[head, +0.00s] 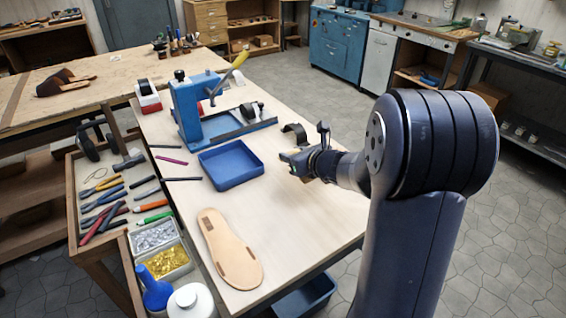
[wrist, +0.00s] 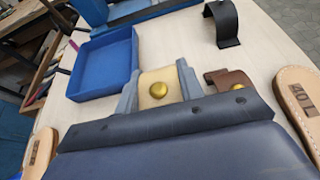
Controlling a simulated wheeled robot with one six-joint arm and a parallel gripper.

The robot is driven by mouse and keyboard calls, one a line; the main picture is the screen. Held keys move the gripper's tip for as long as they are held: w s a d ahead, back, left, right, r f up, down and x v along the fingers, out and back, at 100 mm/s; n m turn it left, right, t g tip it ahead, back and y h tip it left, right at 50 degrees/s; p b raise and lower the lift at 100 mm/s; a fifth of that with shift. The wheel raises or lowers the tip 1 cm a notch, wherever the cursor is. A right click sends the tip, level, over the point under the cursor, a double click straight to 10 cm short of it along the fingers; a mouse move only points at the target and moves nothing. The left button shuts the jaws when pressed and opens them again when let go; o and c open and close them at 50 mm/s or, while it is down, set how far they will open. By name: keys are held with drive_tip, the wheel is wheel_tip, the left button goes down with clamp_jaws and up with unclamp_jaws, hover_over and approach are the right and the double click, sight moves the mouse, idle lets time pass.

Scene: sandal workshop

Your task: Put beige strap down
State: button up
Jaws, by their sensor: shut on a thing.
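My gripper (wrist: 158,84) is shut on the beige strap (wrist: 157,98), a pale band with a gold rivet between the two grey-blue fingers. In the head view my gripper (head: 297,166) is over the light worktable (head: 180,200), to the right of the blue tray. The lower part of the strap is hidden behind my gripper's body, so I cannot tell whether it touches the table. A brown strap (wrist: 232,79) with a gold rivet is just right of the fingers in the wrist view. A black curved strap (wrist: 222,24) stands farther back.
An empty blue tray (head: 229,164) lies left of my gripper. A tan sole (head: 228,247) lies near the front; another sole (wrist: 302,106) shows at the wrist view's right. A blue press (head: 205,110) stands behind. Bare tabletop lies between tray and front sole.

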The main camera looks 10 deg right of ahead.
drive_tip(key=shift+f+b, duration=0.3)
drive_tip(key=shift+f, duration=1.85)
drive_tip(key=shift+f, duration=0.2)
drive_tip(key=o, duration=1)
drive_tip(key=shift+o, duration=0.2)
drive_tip(key=shift+r, duration=0.1)
drive_tip(key=shift+r, duration=0.15)
drive_tip(key=v, duration=1.2)
